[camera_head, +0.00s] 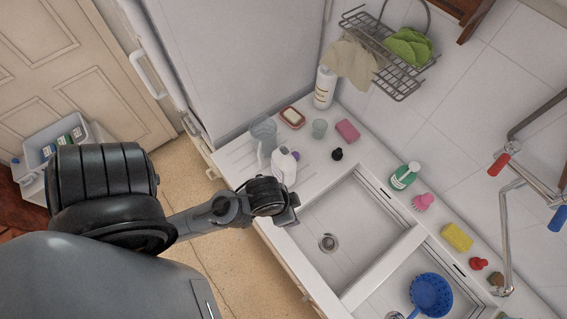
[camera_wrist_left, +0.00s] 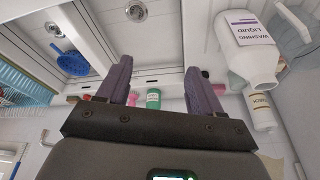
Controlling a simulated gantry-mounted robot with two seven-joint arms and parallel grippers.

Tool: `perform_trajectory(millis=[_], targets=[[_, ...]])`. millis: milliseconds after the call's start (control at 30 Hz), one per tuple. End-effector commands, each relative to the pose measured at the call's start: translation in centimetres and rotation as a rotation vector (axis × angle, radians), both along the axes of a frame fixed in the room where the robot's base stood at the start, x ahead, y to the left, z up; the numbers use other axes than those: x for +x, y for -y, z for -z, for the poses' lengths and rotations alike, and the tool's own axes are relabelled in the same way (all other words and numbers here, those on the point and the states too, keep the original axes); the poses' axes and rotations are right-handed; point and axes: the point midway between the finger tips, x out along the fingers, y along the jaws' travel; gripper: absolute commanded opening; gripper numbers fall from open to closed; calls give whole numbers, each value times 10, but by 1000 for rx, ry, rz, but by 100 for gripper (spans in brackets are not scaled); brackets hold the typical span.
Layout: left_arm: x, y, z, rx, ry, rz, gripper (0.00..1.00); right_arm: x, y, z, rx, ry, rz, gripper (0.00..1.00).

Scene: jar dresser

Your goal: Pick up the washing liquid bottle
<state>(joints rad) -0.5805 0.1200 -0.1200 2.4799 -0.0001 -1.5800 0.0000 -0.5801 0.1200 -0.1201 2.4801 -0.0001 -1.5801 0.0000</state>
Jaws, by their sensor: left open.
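My left gripper (camera_head: 290,211) is just in front of the bottle, near the sink's left edge in the head view. Its two fingers (camera_wrist_left: 158,72) are apart with nothing between them. My right gripper is in neither view.
A clear jug (camera_head: 263,133) stands close behind the bottle. A soap dish (camera_head: 292,117), a glass (camera_head: 319,128) and a tall white bottle (camera_head: 325,87) are farther back. A green bottle (camera_head: 404,176) stands behind the sink (camera_head: 345,225). A blue colander (camera_head: 431,295) is in the right basin.

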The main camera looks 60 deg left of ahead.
Motion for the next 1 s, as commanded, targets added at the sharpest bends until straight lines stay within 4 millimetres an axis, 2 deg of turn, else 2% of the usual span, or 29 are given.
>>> perform_trajectory(millis=[433,467,667,1000], targets=[[0,0,0,0,0,0,66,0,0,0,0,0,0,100],[0,0,0,0,0,0,67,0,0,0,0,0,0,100],[0,0,0,0,0,0,98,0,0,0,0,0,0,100],[4,1,4,-6,9,-8,98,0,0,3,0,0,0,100]])
